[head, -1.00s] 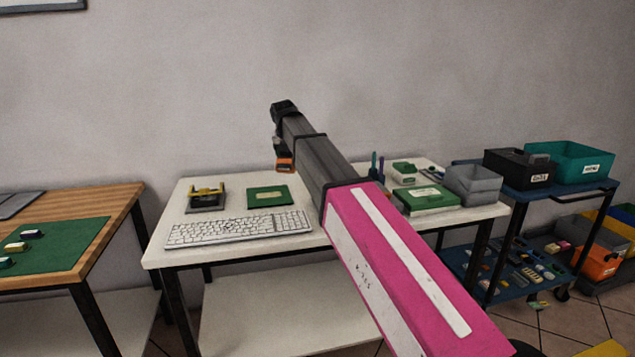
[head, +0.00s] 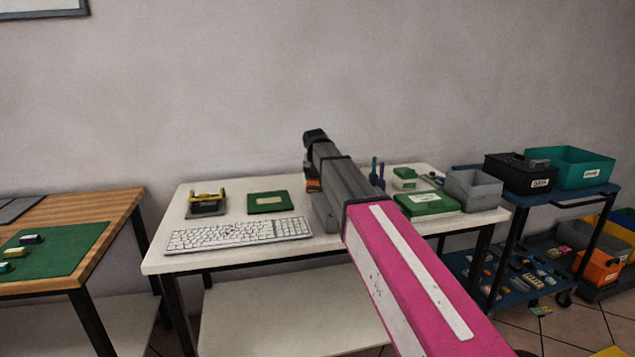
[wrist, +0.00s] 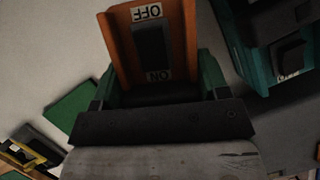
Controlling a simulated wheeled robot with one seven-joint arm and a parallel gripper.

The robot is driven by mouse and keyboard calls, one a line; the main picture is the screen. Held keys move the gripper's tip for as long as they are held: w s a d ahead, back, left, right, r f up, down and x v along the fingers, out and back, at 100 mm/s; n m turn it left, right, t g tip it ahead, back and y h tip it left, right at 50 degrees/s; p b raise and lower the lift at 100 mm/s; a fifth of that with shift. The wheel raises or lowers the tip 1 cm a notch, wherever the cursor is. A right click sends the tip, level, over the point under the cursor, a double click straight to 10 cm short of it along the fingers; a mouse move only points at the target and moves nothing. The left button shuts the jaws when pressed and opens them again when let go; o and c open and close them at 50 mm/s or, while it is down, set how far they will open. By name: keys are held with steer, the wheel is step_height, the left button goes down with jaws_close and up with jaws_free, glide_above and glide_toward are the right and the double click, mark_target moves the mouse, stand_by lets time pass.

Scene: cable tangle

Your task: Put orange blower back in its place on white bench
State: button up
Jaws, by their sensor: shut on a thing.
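The orange blower (wrist: 188,40) is between the green fingertips of my gripper (wrist: 157,84) in the wrist view. It carries a dark rocker switch with OFF and ON labels. In the head view only a small orange part of the blower (head: 313,185) shows beside my arm, which hides the rest. The white bench (head: 225,262) stands in front of the wall. The blower is over the bench's rear middle; I cannot tell whether it touches the bench. The wrist view shows the pale bench top (wrist: 40,60) at left.
On the bench are a white keyboard (head: 238,234), a yellow-and-black holder (head: 206,203), a green box (head: 268,201), a green case (head: 427,203) and a grey bin (head: 472,190). A teal item with a dark switch (wrist: 262,40) is close right of the blower. A wooden table (head: 118,225) stands left.

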mark_target(316, 180)
steer(key=shift+f, duration=1.05)
steer(key=shift+f, duration=0.1)
steer(key=o, duration=1.1)
steer(key=v, duration=1.2)
steer(key=shift+a, duration=0.1)
